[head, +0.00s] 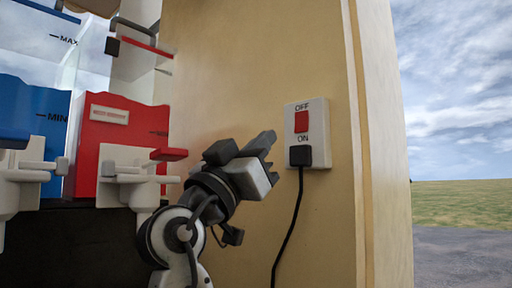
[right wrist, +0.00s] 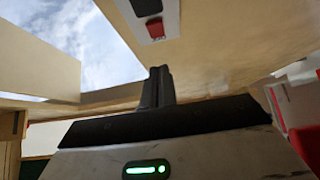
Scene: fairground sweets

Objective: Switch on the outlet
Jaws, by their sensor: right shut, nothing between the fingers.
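The outlet (head: 318,118) is a white plate on the wooden panel. It carries a red switch (head: 302,122) between the labels OFF above and ON below. A black plug (head: 300,156) with a hanging black cord sits at its lower part. My right gripper (head: 266,146) is shut and empty, just left of the plug and below the red switch's height. I cannot tell its exact gap from the panel. In the right wrist view the shut fingers (right wrist: 158,86) point toward the panel, with the red switch (right wrist: 155,28) beyond them. My left gripper is not in view.
A slush machine with a blue tank (head: 35,110) and a red tank (head: 122,118) stands at the left, its taps facing forward. The black cord (head: 290,225) hangs down the wooden panel (head: 240,80). Open sky and grass lie to the right.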

